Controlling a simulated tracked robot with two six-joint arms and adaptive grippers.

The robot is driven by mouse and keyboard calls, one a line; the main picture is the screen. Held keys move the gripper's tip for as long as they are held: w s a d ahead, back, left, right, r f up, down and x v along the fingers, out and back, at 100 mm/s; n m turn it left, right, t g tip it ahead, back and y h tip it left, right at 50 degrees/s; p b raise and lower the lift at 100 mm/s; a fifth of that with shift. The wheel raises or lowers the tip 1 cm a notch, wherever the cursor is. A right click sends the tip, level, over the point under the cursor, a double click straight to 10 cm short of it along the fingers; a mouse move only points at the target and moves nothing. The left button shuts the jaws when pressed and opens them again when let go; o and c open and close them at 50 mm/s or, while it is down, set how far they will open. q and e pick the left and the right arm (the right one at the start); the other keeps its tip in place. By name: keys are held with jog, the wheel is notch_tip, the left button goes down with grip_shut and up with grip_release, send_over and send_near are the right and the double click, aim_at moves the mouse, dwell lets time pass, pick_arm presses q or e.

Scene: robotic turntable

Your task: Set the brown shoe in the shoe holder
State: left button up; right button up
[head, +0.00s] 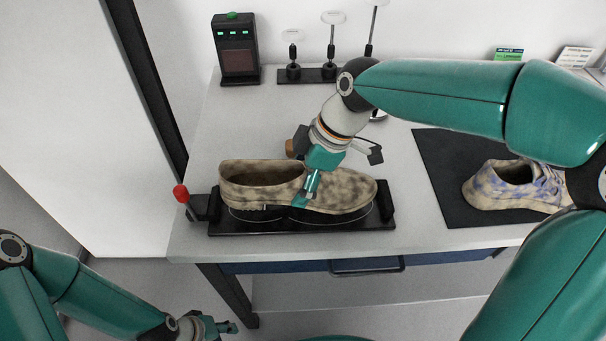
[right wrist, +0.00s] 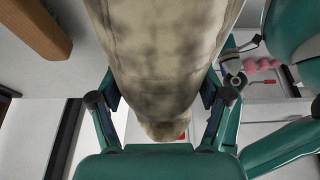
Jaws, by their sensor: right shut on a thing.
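The mottled tan-brown shoe (head: 258,184) lies lengthwise over the black shoe holder (head: 300,230), its toe to the right and its heel opening to the left. I cannot tell whether the sole rests fully on it. My right gripper (head: 309,190) reaches down from above and is shut on the middle of the shoe. In the right wrist view the shoe (right wrist: 165,60) fills the space between the two fingers (right wrist: 160,100). My left gripper (head: 226,327) hangs low at the bottom left, away from the table and empty; its opening is unclear.
A red-knobbed lever (head: 181,193) stands at the holder's left end. A blue-patterned shoe (head: 505,186) lies on a dark mat (head: 450,180) at right. A black device with green lights (head: 236,48) and several clear-topped stands (head: 332,50) are at the back. A wooden piece (right wrist: 38,30) is beside the shoe.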

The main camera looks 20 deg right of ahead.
jog(key=shift+f+b, duration=1.7)
jog(key=shift+f, duration=0.4)
jog(key=o, duration=1.4)
jog(key=shift+o, duration=0.2)
jog(key=v, duration=1.1)
jog(key=shift+r, duration=0.25)
jog(key=shift+s+d+r, duration=0.1)
jog(key=shift+r, duration=0.1)
